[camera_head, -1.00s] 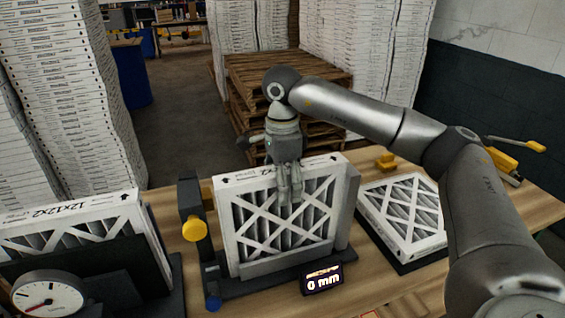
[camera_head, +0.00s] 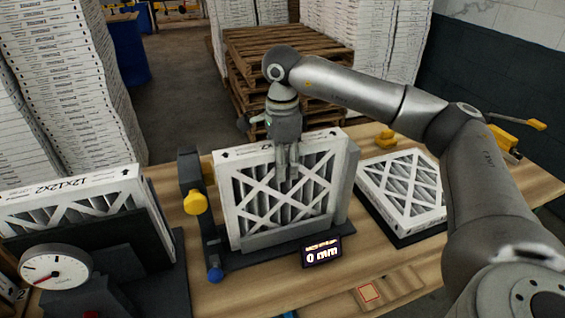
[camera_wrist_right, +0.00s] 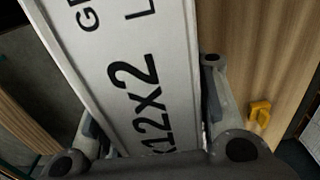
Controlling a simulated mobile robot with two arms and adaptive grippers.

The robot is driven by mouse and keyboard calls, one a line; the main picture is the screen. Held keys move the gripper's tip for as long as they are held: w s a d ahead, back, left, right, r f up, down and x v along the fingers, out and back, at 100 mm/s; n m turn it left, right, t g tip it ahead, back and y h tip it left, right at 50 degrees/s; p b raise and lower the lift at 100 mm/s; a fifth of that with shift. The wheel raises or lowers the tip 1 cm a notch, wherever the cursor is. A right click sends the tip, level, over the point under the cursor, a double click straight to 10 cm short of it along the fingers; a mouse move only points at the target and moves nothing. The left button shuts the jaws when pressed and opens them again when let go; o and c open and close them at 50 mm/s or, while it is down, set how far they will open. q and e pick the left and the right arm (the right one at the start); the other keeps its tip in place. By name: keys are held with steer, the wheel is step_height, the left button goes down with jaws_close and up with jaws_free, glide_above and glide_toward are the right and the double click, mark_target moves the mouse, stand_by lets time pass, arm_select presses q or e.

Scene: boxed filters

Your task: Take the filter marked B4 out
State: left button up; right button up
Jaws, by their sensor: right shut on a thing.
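My right gripper (camera_head: 288,174) points down over the top edge of a white-framed pleated filter (camera_head: 243,198) and is shut on it. This filter stands upright in a dark stand (camera_head: 262,252) in the middle of the bench. In the right wrist view the filter's white edge (camera_wrist_right: 120,60), printed "12x2", lies between my two fingers. Another filter (camera_head: 75,205), marked 12x12x2, stands in a dark holder at the left. A third filter (camera_head: 403,190) lies flat at the right. I cannot read a B4 mark on any of them. My left gripper is not in view.
A small display (camera_head: 322,252) reading 0 mm sits before the stand. A yellow knob (camera_head: 196,202) is on the stand's left post. A round dial (camera_head: 52,281) is at the front left. A yellow object (camera_head: 385,141) is behind the flat filter. Pallets (camera_head: 275,60) stand behind the bench.

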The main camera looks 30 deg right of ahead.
steer(key=shift+w+a+r, duration=0.1)
steer(key=shift+a, duration=0.2)
stand_by(0.4)
steer(key=o, duration=0.8)
steer(key=shift+c, duration=0.2)
steer(key=shift+r+p, duration=2.2)
steer(key=shift+r, duration=1.25)
